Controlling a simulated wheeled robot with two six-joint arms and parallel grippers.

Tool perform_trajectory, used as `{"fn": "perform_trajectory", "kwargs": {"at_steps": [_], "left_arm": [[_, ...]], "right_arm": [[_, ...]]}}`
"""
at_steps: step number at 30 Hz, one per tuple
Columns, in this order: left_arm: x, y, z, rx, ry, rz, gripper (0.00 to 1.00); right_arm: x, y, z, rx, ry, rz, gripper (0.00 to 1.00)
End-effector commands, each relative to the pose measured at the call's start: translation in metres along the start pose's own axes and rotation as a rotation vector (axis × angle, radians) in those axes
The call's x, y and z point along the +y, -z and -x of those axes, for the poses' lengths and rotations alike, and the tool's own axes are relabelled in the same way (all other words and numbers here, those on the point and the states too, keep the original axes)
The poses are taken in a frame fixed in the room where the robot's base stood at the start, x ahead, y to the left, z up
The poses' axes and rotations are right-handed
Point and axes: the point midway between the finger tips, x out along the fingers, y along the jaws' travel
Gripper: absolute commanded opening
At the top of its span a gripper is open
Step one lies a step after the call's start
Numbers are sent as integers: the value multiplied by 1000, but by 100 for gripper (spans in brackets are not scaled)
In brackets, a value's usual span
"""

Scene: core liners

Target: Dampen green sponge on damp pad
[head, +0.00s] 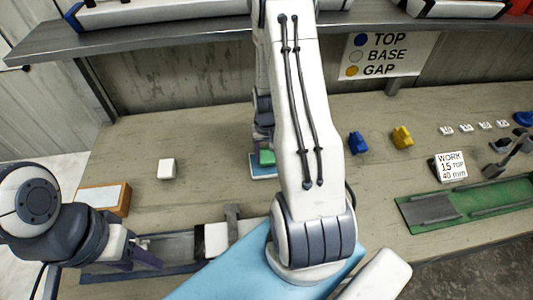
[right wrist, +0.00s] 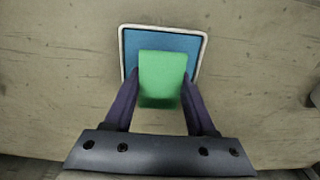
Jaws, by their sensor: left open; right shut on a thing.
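The green sponge (right wrist: 162,78) is a small block between the fingers of my right gripper (right wrist: 160,92), which is shut on it. The blue damp pad (right wrist: 130,45) with a pale rim lies under the sponge in the right wrist view. I cannot tell whether the sponge touches the pad. In the head view the sponge (head: 266,157) and the pad (head: 262,172) show at the centre, partly hidden by my right arm. My left gripper (head: 150,258) is open at the lower left, away from the sponge.
A white block (head: 167,169) and a wooden tray with a white top (head: 104,198) stand at left. A blue piece (head: 357,143), a yellow piece (head: 402,137), a work card (head: 451,167) and a green channel (head: 470,204) lie at right. A shelf (head: 180,34) crosses the back.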

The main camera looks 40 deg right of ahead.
Motion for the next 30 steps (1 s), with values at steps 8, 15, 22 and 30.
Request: {"fn": "perform_trajectory", "kwargs": {"at_steps": [8, 15, 22, 30], "left_arm": [[0, 0, -1, 0, 0, 0, 50], [0, 0, -3, 0, 0, 0, 50], [0, 0, -5, 0, 0, 0, 50], [0, 0, -7, 0, 0, 0, 50]], "right_arm": [[0, 0, -1, 0, 0, 0, 12], [0, 0, -4, 0, 0, 0, 12], [0, 0, -6, 0, 0, 0, 12], [0, 0, -10, 0, 0, 0, 12]]}}
